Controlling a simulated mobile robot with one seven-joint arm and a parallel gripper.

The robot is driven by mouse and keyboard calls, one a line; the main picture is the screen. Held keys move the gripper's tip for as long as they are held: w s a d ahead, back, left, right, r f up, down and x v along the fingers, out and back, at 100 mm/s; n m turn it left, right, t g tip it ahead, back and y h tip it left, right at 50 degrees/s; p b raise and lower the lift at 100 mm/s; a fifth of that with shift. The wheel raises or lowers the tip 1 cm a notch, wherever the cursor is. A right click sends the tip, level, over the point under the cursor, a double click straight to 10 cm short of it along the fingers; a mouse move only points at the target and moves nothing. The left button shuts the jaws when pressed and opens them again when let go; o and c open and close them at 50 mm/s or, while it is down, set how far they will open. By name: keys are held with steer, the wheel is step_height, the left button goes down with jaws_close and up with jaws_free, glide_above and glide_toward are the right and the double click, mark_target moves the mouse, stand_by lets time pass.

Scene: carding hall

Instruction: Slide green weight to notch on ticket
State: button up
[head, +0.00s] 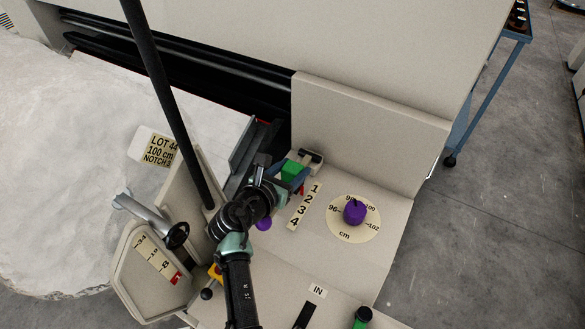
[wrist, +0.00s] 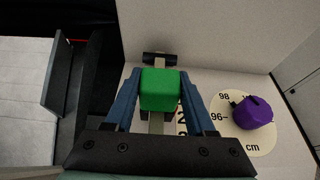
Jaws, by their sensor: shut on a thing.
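The green weight (head: 291,168) is a block on a pale bar, near the bar's dark far end stop (head: 311,156). In the wrist view the green weight (wrist: 159,90) sits between the two blue fingers of my gripper (wrist: 159,96), which is shut on it. My gripper (head: 287,175) also shows in the head view, at the weight. A notch scale (head: 304,206) numbered 1 to 4 runs beside the bar; the weight is near the 1 end. The ticket (head: 158,148) reads LOT 44, 100 cm and NOTCH; the black column hides its right edge, and the notch digit looks like 3.
A purple knob (head: 354,211) stands on a round cm dial (head: 345,232) right of the scale. A tall panel (head: 365,130) rises behind. A lever (head: 145,215) and a second scale (head: 158,258) are at left.

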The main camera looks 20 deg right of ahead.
mark_target(288, 178)
jaws_close()
steer(key=shift+s+a+r+p, duration=0.15)
steer(key=shift+s+a+p, duration=0.9)
steer(key=shift+p, duration=0.1)
steer(key=shift+s+a, duration=0.25)
steer(key=shift+a, duration=0.05)
steer(key=shift+d, duration=0.1)
steer(key=o, duration=1.1)
jaws_free()
